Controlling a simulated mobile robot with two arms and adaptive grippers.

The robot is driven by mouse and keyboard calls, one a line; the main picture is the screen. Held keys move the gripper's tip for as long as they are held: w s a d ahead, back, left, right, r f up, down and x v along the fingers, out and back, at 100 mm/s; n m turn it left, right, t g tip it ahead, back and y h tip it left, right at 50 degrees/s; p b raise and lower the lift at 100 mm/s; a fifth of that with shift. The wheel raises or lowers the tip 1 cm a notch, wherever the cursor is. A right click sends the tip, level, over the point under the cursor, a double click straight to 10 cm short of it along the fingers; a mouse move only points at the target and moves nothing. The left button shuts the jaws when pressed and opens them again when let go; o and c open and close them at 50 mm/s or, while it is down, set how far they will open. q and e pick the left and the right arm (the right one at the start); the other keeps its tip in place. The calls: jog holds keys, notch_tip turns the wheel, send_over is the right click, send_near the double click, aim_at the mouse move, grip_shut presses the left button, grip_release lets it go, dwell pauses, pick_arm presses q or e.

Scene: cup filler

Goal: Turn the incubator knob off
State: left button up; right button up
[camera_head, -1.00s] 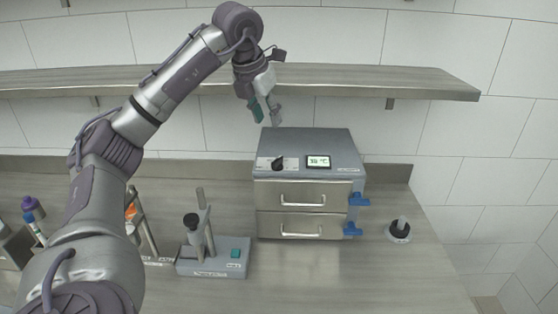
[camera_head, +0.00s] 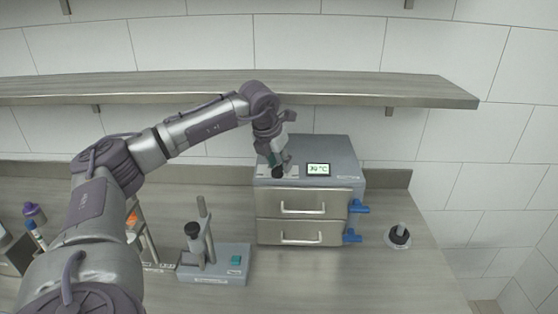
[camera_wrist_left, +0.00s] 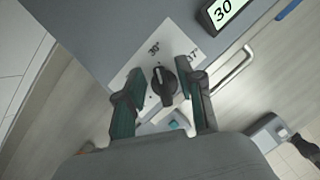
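The grey incubator (camera_head: 318,150) stands on the counter with its lit display (camera_head: 318,169) on top; in the left wrist view the display (camera_wrist_left: 222,12) reads 30. The black incubator knob (camera_head: 278,172) sits on a white label plate left of the display. In the left wrist view the knob (camera_wrist_left: 164,82) lies between my fingers, its white pointer line toward the "30°" mark; a "37°" mark is to its right. My left gripper (camera_head: 277,160) is at the knob from above, and its fingertips (camera_wrist_left: 162,90) are apart on either side with gaps. My right gripper is out of view.
A grey stand device (camera_head: 215,262) is on the counter left of the incubator. A small black-based object (camera_head: 399,236) stands to the right. Blue handles (camera_head: 357,207) stick out of the incubator's right side. A shelf (camera_head: 370,88) runs above and behind.

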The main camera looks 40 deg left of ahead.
pick_arm(q)
jog(key=shift+f, duration=0.15)
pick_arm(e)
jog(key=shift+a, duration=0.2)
pick_arm(q)
jog(key=shift+c, duration=0.8)
grip_shut()
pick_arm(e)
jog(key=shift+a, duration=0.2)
